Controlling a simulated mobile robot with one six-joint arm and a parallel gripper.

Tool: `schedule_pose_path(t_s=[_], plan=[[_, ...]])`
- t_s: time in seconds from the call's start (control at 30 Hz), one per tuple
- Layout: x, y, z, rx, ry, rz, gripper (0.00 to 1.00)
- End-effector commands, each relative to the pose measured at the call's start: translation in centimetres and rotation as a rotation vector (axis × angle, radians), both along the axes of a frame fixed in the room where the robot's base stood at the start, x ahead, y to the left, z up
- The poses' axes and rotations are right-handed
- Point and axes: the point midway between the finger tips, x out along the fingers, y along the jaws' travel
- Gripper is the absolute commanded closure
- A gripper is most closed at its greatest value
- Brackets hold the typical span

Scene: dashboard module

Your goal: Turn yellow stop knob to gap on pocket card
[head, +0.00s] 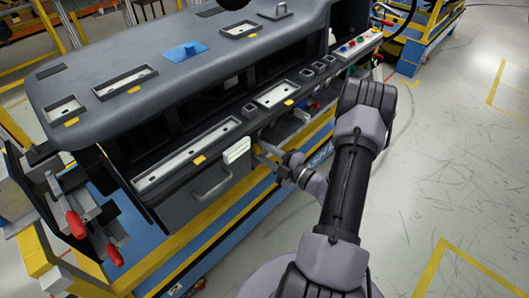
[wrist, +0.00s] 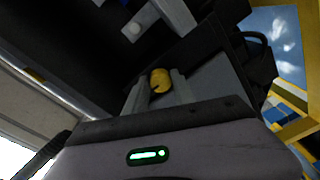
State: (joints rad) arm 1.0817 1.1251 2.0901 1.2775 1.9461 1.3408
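The yellow stop knob (wrist: 160,80) is a small rounded yellow piece with a dark notch low on its face. In the wrist view it sits between the two grey fingertips of my gripper (wrist: 160,88), with little or no gap on either side. I cannot tell whether the fingers press on it. In the head view my gripper (head: 268,154) is at the front of the dashboard module, below its front ledge. A small pale card (head: 236,150) is on the module front, just left of my gripper. Its markings are too small to read.
A grey handle (head: 212,187) sticks out of the module front, left of my gripper. Red-handled clamps (head: 76,224) stand at the left end. The floor at right is clear.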

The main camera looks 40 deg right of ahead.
Motion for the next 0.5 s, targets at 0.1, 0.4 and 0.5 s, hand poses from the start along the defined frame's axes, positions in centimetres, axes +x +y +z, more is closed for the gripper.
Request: schedule_pose_path(t_s=[0.1,0.4,0.5], plan=[[-0.01,0.0,0.0,0.0,0.0,0.0,1.0],[-0.02,0.01,0.07,-0.054,-0.004,0.001,1.0],[-0.02,0.0,0.14,-0.11,-0.009,0.001,1.0]])
